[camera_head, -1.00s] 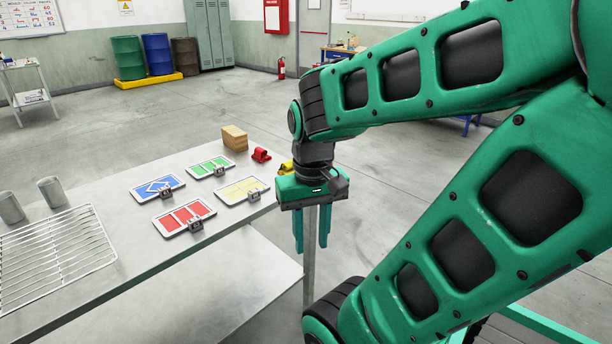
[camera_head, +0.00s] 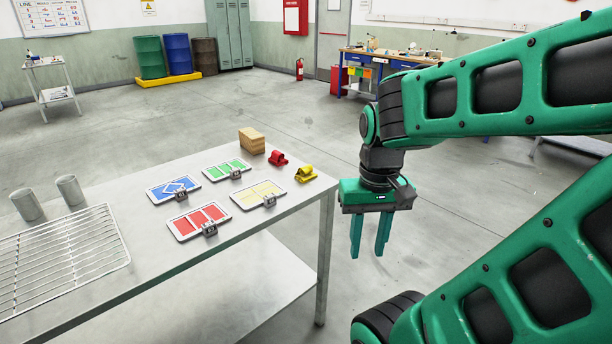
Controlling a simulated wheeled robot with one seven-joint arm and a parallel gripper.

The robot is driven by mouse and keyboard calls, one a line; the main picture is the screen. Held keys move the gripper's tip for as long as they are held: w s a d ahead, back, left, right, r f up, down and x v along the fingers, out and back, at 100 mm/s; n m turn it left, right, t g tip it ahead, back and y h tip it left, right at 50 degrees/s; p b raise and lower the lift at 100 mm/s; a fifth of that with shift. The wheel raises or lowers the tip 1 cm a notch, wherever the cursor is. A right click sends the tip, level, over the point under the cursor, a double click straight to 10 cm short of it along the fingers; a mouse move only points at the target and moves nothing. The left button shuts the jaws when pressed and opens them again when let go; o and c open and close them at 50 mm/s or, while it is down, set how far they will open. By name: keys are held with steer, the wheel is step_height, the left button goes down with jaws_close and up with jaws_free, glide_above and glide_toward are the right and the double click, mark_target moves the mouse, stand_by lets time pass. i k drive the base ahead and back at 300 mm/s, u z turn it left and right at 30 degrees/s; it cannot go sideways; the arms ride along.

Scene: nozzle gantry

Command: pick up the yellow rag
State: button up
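The yellow rag (camera_head: 305,174) lies as a small rolled bundle near the right end of the grey table (camera_head: 262,258), in full view. A red rolled bundle (camera_head: 278,158) lies just behind and left of it. My gripper (camera_head: 370,243) hangs pointing down, to the right of the table's end and apart from the rag. Its two green fingers are spread with a gap between them, and nothing is seen between them.
A wooden block (camera_head: 251,141) stands behind the rags. Blue (camera_head: 174,190), green (camera_head: 227,169), yellow (camera_head: 257,194) and red (camera_head: 197,221) cards lie left of them. A wire rack (camera_head: 60,260) and two metal cups (camera_head: 27,205) are farther left.

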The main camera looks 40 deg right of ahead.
mark_target(304, 174)
steer(key=i, duration=1)
